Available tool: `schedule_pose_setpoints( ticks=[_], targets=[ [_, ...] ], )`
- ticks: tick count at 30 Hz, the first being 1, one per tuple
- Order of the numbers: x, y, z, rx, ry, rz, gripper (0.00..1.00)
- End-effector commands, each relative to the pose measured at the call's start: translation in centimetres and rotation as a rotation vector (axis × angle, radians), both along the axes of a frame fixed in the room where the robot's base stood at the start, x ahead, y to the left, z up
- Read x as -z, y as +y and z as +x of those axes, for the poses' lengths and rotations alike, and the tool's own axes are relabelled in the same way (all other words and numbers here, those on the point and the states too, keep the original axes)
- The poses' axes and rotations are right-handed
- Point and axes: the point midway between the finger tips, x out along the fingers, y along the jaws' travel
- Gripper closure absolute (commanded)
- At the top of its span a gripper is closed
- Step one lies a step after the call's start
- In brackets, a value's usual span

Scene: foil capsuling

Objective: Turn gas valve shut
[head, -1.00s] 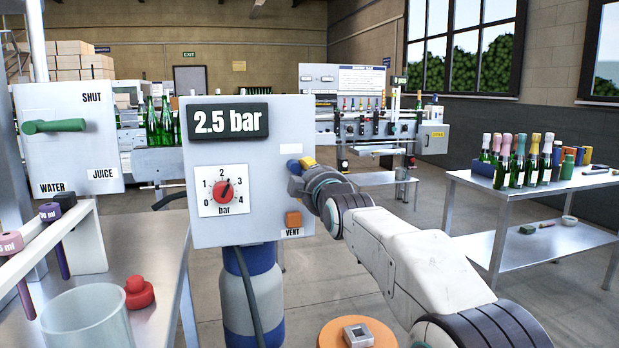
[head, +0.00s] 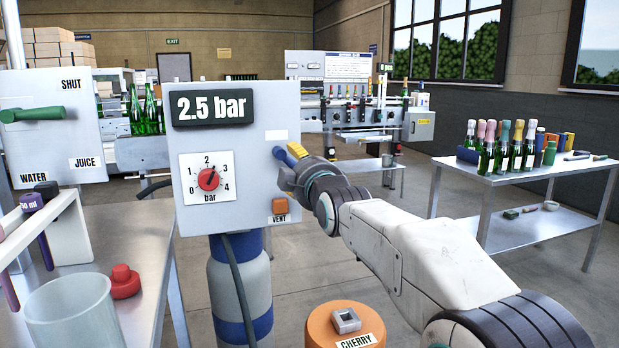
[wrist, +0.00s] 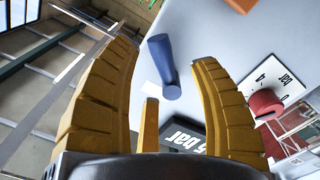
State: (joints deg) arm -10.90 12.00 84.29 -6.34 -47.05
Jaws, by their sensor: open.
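The gas valve appears to be a blue lever (head: 285,157) on the right of a grey panel (head: 240,215). The lever is tilted, its lower end partly behind my gripper in the head view. My gripper (head: 291,163) has yellow fingers and is at the panel's right side, by the lever. In the wrist view the blue lever (wrist: 163,67) stands in the gap between the open fingers, apart from both. The panel reads 2.5 bar on its display (head: 214,107). A red dial (head: 208,179) points between 2 and 3.
An orange VENT button (head: 279,206) sits just below my gripper. A second panel (head: 60,150) with a green lever (head: 32,114) stands left. A clear beaker (head: 70,315) and red stopper (head: 124,282) are on the left bench. A bottle table (head: 470,175) stands right.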

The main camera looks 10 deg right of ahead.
Motion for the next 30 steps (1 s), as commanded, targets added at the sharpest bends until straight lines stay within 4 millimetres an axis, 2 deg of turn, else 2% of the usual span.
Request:
schedule_pose_setpoints(
  ticks=[9,15,21,30],
  targets=[
    [-0.1,-0.9,-4.8,-0.001,-0.002,0.0,0.44],
    [-0.1,-1.2,-6.8,-0.001,-0.001,0.0,0.44],
    [0.0,-1.4,-7.8,-0.001,-0.001,0.0,0.44],
    [0.0,-1.5,-8.0,-0.001,0.0,0.0,0.44]
  ],
)
